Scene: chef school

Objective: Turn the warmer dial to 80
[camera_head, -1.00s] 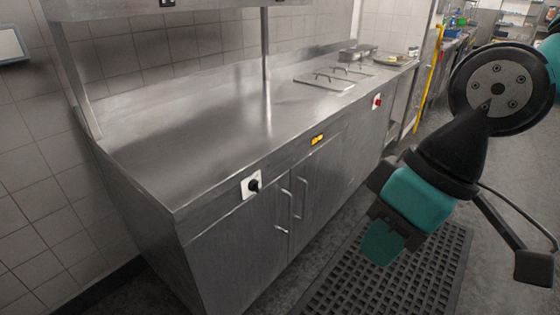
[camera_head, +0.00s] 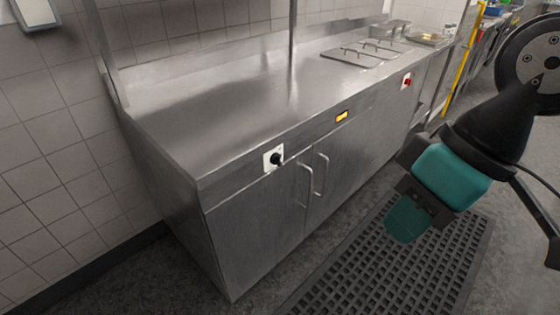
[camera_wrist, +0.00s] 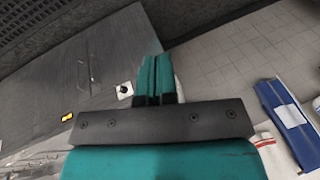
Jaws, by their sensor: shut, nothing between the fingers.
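The warmer dial (camera_head: 276,159) is a black knob on a white square plate on the steel counter's front, near its left end. It also shows in the wrist view (camera_wrist: 123,89), left of my fingers. A small lit yellow display (camera_head: 342,116) sits to its right on the same front, too small to read. My gripper (camera_head: 398,232), with teal fingers, hangs in front of the counter, well right of the dial and apart from it. In the wrist view my fingers (camera_wrist: 157,77) are together with nothing between them. The dial's setting cannot be read.
The steel counter (camera_head: 215,104) has cabinet doors with two vertical handles (camera_head: 312,178) below the dial. A red knob (camera_head: 407,80) is farther right. A black perforated mat (camera_head: 385,265) lies on the floor. Blue and white cloth-like items (camera_wrist: 283,115) show in the wrist view.

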